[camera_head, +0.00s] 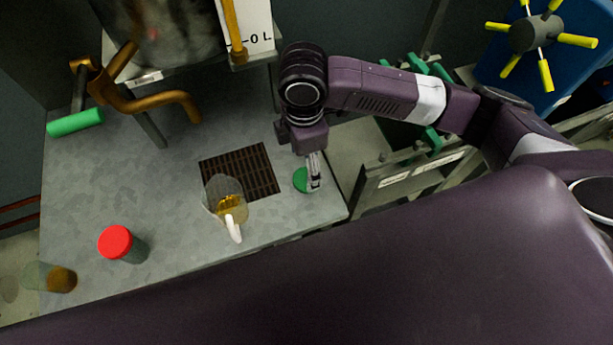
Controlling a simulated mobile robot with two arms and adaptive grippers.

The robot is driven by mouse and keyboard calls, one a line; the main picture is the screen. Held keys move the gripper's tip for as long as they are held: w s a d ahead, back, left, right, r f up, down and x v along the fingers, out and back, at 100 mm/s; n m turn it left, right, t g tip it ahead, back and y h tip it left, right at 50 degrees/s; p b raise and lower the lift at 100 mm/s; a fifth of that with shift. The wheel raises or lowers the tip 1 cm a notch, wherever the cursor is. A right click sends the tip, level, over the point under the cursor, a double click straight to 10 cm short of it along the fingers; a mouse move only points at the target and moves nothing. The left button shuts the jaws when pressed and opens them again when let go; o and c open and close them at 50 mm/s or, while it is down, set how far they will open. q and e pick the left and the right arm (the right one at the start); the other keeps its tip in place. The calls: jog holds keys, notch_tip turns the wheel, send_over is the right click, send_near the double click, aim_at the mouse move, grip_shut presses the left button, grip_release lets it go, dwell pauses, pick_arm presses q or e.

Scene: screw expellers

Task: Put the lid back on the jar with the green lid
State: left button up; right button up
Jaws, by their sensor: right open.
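A green disc, which looks like the green lid (300,180), lies on the grey table (170,190) near its right edge. My right gripper (314,184) points down at the right side of this lid and is open. The fingers overlap the lid in the picture; I cannot tell whether they touch it. A clear jar with amber contents in its bottom (50,278) stands at the table's lower left corner and shows no lid. A jar with a red lid (115,242) stands to the right of it. My left gripper is not in view.
A machine with a brass-coloured pipe (155,103) and a green handle (75,122) stands behind. Table between jug and red-lidded jar is clear.

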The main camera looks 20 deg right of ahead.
aim_at(299, 179)
jog(key=shift+s+d+f, duration=0.1)
jog(key=shift+f, duration=1.25)
jog(key=shift+s+d+f, duration=0.1)
jog(key=shift+f, duration=1.2)
jog(key=c, duration=0.8)
jog(key=shift+c, duration=0.2)
